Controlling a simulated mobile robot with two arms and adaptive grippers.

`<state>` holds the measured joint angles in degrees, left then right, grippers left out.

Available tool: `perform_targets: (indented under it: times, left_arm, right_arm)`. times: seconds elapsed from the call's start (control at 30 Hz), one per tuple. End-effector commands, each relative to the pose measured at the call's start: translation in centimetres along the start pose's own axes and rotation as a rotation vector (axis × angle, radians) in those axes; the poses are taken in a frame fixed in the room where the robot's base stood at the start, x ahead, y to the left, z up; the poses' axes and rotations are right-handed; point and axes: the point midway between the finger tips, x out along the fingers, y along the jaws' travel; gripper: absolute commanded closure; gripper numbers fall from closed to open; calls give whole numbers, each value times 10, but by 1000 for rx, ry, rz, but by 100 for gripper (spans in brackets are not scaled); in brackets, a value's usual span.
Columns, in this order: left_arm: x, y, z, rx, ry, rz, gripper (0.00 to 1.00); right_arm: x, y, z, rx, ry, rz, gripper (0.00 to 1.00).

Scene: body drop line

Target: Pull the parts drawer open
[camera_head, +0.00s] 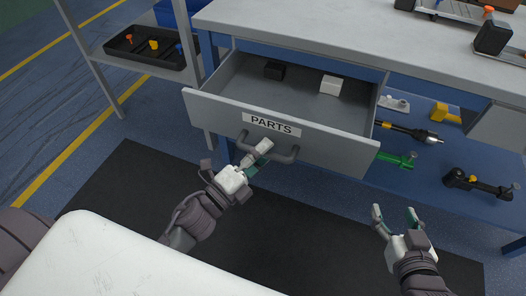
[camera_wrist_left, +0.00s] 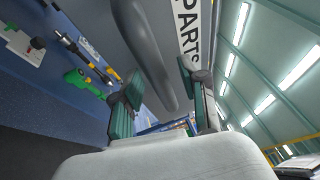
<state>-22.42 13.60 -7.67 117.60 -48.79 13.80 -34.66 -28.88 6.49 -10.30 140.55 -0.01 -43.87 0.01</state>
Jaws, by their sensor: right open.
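The grey parts drawer (camera_head: 326,142), labelled "PARTS", is pulled well out from under the workbench, and its inside shows. Its grey bar handle (camera_head: 284,158) is on the front panel; in the left wrist view the handle (camera_wrist_left: 148,45) runs between the fingers. The left gripper (camera_wrist_left: 160,85) also shows in the wrist view. My right gripper (camera_head: 395,214) is open and empty, right of the drawer.
A black block (camera_head: 274,71) and a white block (camera_head: 331,85) lie in the drawer. The workbench top (camera_head: 370,40) is above. Several tools, including a green one (camera_head: 397,159), are on the blue shelf at right. A black tray (camera_head: 150,47) is on the left rack.

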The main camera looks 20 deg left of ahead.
Motion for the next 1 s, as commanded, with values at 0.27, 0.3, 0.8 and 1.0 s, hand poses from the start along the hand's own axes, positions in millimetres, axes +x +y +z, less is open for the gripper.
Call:
perform_targets:
  times: [0.27,0.3,0.8,1.0]
  left_arm:
    - [-4,0,0,0,-1,0,57]
    - [-7,0,0,-1,-1,1,57]
    - [-102,0,0,-1,-2,3,57]
    - [-118,0,0,-1,-1,0,57]
  right_arm:
    - [-1,1,-1,-1,2,1,36]
    - [-1,1,-1,-1,2,1,36]
    - [0,0,0,0,1,0,36]
    - [0,0,0,0,1,0,36]
